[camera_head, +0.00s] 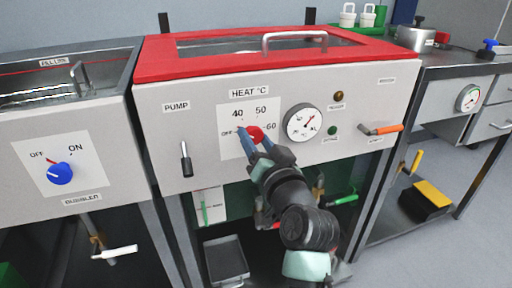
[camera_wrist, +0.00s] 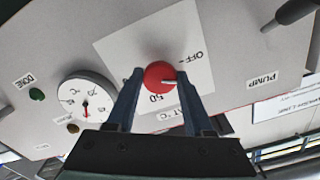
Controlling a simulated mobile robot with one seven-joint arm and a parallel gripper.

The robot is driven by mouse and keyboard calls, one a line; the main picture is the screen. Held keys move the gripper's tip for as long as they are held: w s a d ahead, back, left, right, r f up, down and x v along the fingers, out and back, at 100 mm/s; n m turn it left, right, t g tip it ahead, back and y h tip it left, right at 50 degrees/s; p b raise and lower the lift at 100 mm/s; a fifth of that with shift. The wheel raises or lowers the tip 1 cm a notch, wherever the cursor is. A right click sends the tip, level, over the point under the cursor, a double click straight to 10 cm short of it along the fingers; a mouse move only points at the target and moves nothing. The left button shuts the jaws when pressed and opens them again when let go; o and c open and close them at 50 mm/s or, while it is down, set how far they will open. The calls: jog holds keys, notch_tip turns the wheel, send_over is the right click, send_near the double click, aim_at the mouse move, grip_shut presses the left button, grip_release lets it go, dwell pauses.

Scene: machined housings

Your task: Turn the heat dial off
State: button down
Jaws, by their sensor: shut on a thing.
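The heat dial is a red round knob (camera_head: 257,134) on a white scale plate under the label HEAT °C, with OFF, 40, 50 and 60 around it. It also shows in the wrist view (camera_wrist: 158,73), upside down, between my fingers. A pale pointer line on it points right in that view, below the OFF print and towards the right finger. That finger hides part of the scale. My gripper (camera_head: 250,138) reaches up from below and is shut on the dial, one finger on each side; its fingers also flank it in the wrist view (camera_wrist: 159,76).
Right of the dial is a round gauge (camera_head: 304,123); left is a black pump lever (camera_head: 186,158). An orange-handled lever (camera_head: 383,129) sticks out at the panel's right. A blue bubbler knob (camera_head: 60,173) is on the left unit. The red lid (camera_head: 200,62) is above.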

jog(key=n+b, duration=0.2)
jog(key=n, duration=0.3)
jog(key=shift+f+b, duration=0.1)
jog(key=shift+b, duration=0.3)
jog(key=shift+n, duration=0.4)
jog(key=shift+c, duration=1.4)
grip_release()
jog(key=p+v, duration=0.3)
jog(key=v, duration=1)
